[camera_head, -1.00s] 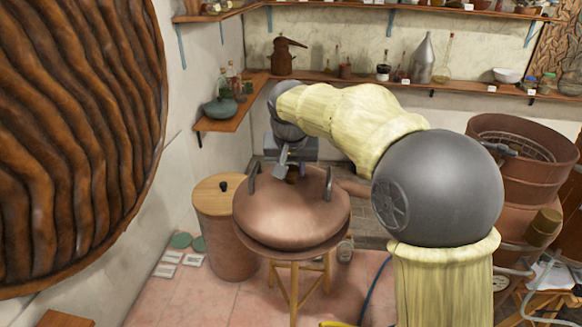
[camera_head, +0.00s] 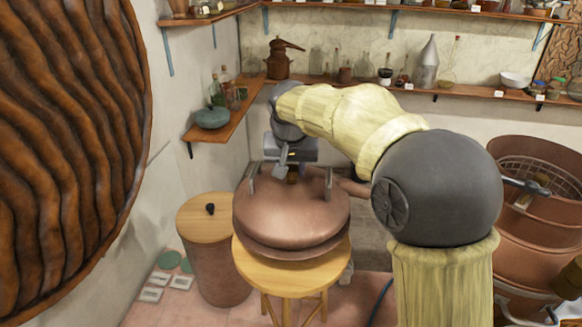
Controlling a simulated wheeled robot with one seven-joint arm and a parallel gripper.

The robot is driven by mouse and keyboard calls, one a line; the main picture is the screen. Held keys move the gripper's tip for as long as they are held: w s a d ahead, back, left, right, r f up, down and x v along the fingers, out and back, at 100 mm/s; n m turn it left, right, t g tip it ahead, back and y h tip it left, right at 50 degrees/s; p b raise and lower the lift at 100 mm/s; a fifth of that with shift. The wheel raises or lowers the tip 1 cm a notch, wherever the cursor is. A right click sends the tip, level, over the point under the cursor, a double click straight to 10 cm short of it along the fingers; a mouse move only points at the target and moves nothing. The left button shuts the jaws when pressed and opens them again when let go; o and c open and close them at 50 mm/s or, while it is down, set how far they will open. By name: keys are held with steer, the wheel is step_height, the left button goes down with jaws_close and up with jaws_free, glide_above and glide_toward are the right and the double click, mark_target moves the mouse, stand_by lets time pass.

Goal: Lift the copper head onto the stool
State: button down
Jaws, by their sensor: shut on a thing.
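The copper head (camera_head: 290,218) is a wide, rounded copper dome with a flared lower rim, two upright grey handles and a short spout to the right. My gripper (camera_head: 291,174) is at the top of its far side, between the handles, and is shut on it; the exact grip spot is partly hidden. The stool (camera_head: 290,282) has a round, pale wooden top and wooden legs. The head is over the stool top and hides its far part; the near edge shows below the rim. I cannot tell whether the head touches the stool.
A copper barrel with a wooden lid (camera_head: 207,218) stands close left of the stool. Large copper vessels (camera_head: 536,200) stand at the right. A corner shelf (camera_head: 228,122) holds bottles on the left wall. Tiles lie on the floor at left.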

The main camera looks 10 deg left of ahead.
mark_target(305, 194)
steer(key=shift+s+r, duration=0.2)
steer(key=shift+r, duration=0.05)
steer(key=shift+w+f, duration=0.1)
steer(key=shift+f, duration=0.15)
step_height(305, 194, down, 3)
steer(key=b, duration=0.3)
steer(key=shift+f, duration=0.3)
steer(key=shift+s+d+r, duration=0.1)
steer(key=shift+s, duration=0.1)
stand_by(0.4)
steer(key=shift+f+b, duration=0.25)
steer(key=shift+b, duration=0.1)
